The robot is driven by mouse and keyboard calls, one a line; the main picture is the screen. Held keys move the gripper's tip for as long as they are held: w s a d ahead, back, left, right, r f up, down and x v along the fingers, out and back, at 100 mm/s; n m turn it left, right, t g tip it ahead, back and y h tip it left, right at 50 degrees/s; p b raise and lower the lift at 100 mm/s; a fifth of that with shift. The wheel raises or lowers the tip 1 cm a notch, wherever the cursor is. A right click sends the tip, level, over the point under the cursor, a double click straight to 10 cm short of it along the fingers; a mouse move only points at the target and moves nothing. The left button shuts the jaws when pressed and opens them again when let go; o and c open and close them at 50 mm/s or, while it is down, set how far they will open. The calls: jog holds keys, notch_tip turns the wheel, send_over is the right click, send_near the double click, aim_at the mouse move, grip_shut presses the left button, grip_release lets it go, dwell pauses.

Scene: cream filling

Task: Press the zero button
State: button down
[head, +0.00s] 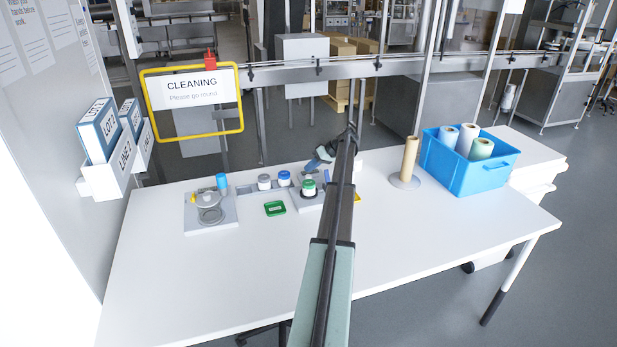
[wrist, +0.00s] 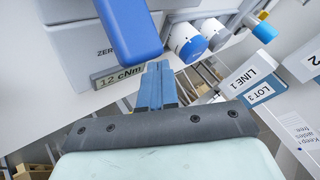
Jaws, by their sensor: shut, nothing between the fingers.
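A light grey device (wrist: 75,45) fills the upper left of the wrist view. It bears lettering that starts "ZER" (wrist: 104,50) and a display reading 12 cNm (wrist: 118,77). A rounded blue bar (wrist: 130,30) covers the rest of the lettering, and I see no button clearly there. My gripper (wrist: 157,68) is shut and empty, its blue fingers just right of the display. I cannot tell whether they touch the device. In the head view my gripper (head: 312,165) is above the back of the table, near a green-and-white jar (head: 309,188).
A blue-capped jar (head: 284,178) and a grey-capped jar (head: 264,182) stand left of the green-and-white one. A brown roll (head: 410,158) and a blue crate (head: 485,178) stand right. The front table (head: 215,290) is clear.

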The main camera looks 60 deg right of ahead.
jog(key=shift+f, duration=0.9)
dwell(1.5)
jog(key=shift+r, duration=0.9)
jog(key=shift+r, duration=0.1)
jog(key=shift+r, duration=2.4)
